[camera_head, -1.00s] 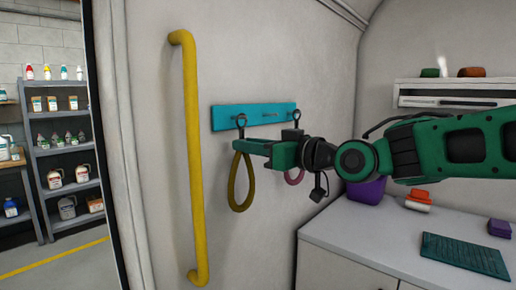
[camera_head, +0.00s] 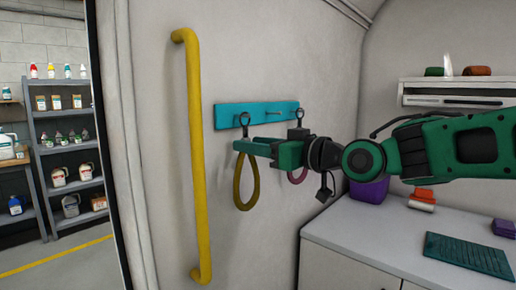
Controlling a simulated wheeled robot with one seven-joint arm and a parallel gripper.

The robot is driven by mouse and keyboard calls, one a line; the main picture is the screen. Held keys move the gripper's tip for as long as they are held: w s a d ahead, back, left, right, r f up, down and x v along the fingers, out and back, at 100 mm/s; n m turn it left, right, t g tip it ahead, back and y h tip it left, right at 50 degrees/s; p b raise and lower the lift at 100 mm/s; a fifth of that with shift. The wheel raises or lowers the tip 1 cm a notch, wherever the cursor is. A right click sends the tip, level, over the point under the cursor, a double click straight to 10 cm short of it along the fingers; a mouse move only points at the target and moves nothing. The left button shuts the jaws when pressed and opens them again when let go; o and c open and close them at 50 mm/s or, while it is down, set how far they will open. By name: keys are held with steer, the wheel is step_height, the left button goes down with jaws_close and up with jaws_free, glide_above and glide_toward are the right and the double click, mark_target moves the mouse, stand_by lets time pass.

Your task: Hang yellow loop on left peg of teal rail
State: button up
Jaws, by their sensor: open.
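The teal rail (camera_head: 232,113) is fixed to the pale wall, with a left, a middle and a right peg. The yellow loop (camera_head: 237,184), dull in colour, hangs below the left end of the rail. Its dark top ring (camera_head: 244,119) is at the left peg and looks to be around it. My gripper (camera_head: 240,147) is open at the loop's upper part, just under the rail. The fingers cover part of the loop, so I cannot tell whether they touch it.
A pink loop (camera_head: 298,177) hangs below the right peg, partly hidden behind my gripper. A tall yellow grab bar (camera_head: 194,160) stands out from the wall left of the rail. A counter (camera_head: 350,227) with a purple bin (camera_head: 369,190) lies below right.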

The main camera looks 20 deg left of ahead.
steer(key=v, duration=1)
steer(key=w+d+f+m+t+h, duration=0.1)
steer(key=w+d+f+m+h, duration=0.15)
steer(key=d+f, duration=0.35)
steer(key=w+d+f+m+t+h, duration=0.1)
steer(key=w+d+f+m+h, duration=0.2)
steer(key=d, duration=0.5)
steer(key=s+d+f+m+g+h, duration=0.1)
steer(key=d+f+m+h, duration=0.15)
steer(key=d+f, duration=0.5)
steer(key=s+d+f+m+h, duration=0.1)
steer(key=d+f+h, duration=0.3)
steer(key=d, duration=0.7)
steer(key=s+d+f+m+g+h, duration=0.2)
steer(key=s+d+f+m, duration=0.15)
steer(key=s+d, duration=0.4)
steer(key=s+d+f+m+g+h, duration=0.25)
steer(key=s+d+f, duration=0.3)
steer(key=d, duration=0.35)
steer(key=s+d+f+m+g, duration=0.1)
steer(key=s+d+m+g, duration=0.1)
steer(key=s, duration=0.5)
steer(key=s+d+f+m+g, duration=0.1)
steer(key=s+d+m, duration=0.1)
steer(key=s, duration=0.5)
steer(key=shift+s+f+m+g, duration=0.25)
steer(key=shift+s+m+g, duration=0.05)
steer(key=shift+m+g, duration=0.1)
steer(key=shift+d, duration=0.1)
